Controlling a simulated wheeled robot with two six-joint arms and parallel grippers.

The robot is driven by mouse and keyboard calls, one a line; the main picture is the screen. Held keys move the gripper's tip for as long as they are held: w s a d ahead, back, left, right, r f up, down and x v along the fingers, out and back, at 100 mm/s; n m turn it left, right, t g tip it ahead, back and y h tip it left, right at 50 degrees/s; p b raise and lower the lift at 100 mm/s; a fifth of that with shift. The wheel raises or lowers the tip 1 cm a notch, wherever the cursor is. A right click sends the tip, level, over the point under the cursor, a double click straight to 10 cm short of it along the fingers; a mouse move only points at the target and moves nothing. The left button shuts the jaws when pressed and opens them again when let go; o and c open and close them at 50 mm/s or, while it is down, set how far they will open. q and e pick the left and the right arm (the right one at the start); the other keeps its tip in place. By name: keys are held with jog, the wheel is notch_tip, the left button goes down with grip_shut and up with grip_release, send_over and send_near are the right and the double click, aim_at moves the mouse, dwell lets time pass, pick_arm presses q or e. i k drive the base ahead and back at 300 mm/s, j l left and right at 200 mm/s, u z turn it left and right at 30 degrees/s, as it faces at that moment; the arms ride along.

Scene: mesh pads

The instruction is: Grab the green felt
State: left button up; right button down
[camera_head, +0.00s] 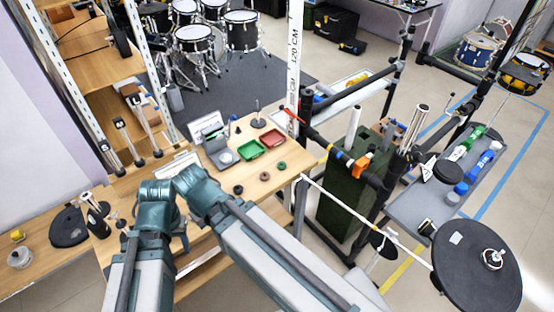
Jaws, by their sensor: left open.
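A small dark green felt ring (282,166) lies on the wooden worktop, right of the middle and near its right edge. A brown ring (265,176) and a darker ring (238,189) lie in a row to its left and nearer to me. My left arm's teal joints and grey links fill the lower left and middle, bent in front of the worktop, below and left of the felt. I cannot make out the fingers of my left gripper. My right gripper does not show. Nothing touches the green felt.
A green tray (252,150) and a red tray (272,138) sit just behind the rings. A grey device (218,152) stands left of them. A white upright post (293,60) and a dark rack with a cymbal pad (475,265) stand to the right. Drums (195,38) are behind.

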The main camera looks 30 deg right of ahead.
aim_at(279, 164)
jog(key=i+l+z, duration=0.1)
jog(key=l+z, duration=0.15)
jog(key=z, duration=0.15)
jog(key=i+l+z, duration=0.1)
jog(key=l+z, duration=0.15)
jog(key=z, duration=0.15)
